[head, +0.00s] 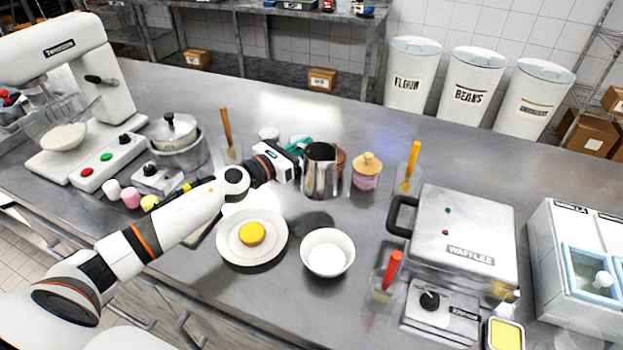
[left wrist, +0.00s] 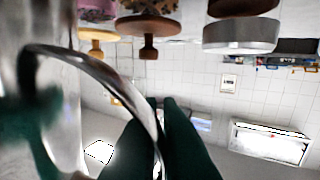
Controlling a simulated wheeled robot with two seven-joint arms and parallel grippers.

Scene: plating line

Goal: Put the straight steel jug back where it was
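The straight steel jug (head: 321,172) is upright above the middle of the counter in the head view. A dark shadow lies apart below it, so it appears lifted. My left gripper (head: 298,148) reaches it from the left, at its handle side. In the left wrist view, the jug's curved steel handle (left wrist: 103,70) runs down between the green fingers of my left gripper (left wrist: 163,120), which are close together on it. The jug's body fills the left edge there. My right gripper is not in view.
A white plate (head: 225,248) with a yellow round item and a white bowl (head: 327,262) stand in front of the jug. A lidded pink jar (head: 366,178) is close to its right. A waffle maker (head: 465,230) stands farther right.

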